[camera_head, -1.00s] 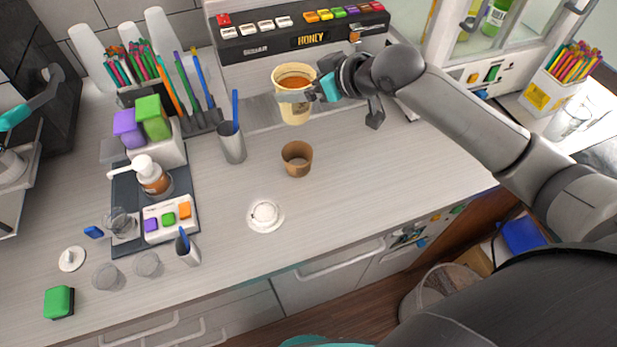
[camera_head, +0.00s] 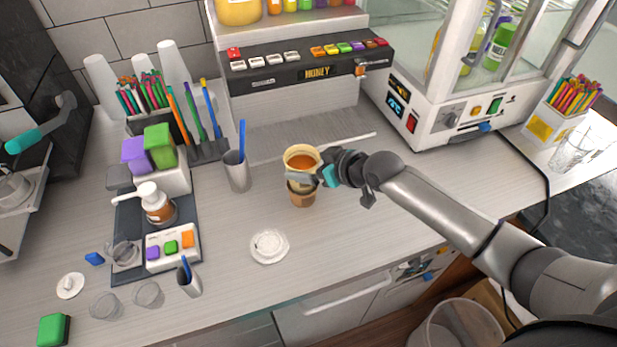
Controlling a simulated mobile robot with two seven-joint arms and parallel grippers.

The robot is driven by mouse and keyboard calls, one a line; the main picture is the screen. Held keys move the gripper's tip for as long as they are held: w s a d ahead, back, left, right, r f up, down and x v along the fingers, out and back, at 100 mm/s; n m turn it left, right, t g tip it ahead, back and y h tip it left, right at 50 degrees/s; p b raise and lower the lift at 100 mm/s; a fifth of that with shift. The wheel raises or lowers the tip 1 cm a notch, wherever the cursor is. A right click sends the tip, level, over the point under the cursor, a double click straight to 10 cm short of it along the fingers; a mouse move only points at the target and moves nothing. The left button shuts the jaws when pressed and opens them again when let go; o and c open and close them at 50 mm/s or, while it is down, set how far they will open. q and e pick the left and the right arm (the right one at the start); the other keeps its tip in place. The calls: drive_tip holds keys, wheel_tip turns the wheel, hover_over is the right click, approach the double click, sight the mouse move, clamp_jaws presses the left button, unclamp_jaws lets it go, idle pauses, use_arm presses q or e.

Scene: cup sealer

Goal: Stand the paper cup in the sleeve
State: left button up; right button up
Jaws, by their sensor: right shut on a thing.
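The paper cup (camera_head: 301,153) is cream-coloured and holds an orange-brown drink. My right gripper (camera_head: 315,178) is shut on its right side. The brown cardboard sleeve (camera_head: 302,199) is on the counter directly below the cup, and the cup's lower part overlaps it in the view. The cup looks upright; how deep it sits in the sleeve is hidden by the gripper. My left gripper (camera_head: 22,143) shows as a teal-tipped part at the left edge, far from the cup; its fingers are unclear.
A white lid (camera_head: 269,246) lies in front of the sleeve. A grey holder with a blue stick (camera_head: 237,170) stands to the left. The honey dispenser (camera_head: 308,66) is behind. The counter right of the lid is free.

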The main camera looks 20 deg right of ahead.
drive_tip(key=shift+f, duration=2)
drive_tip(key=shift+b, duration=0.3)
drive_tip(key=shift+f, duration=0.35)
drive_tip(key=o, duration=1.3)
drive_tip(key=shift+r, duration=0.45)
drive_tip(key=p+v, duration=0.1)
drive_tip(key=v, duration=1.1)
drive_tip(key=shift+f, duration=0.15)
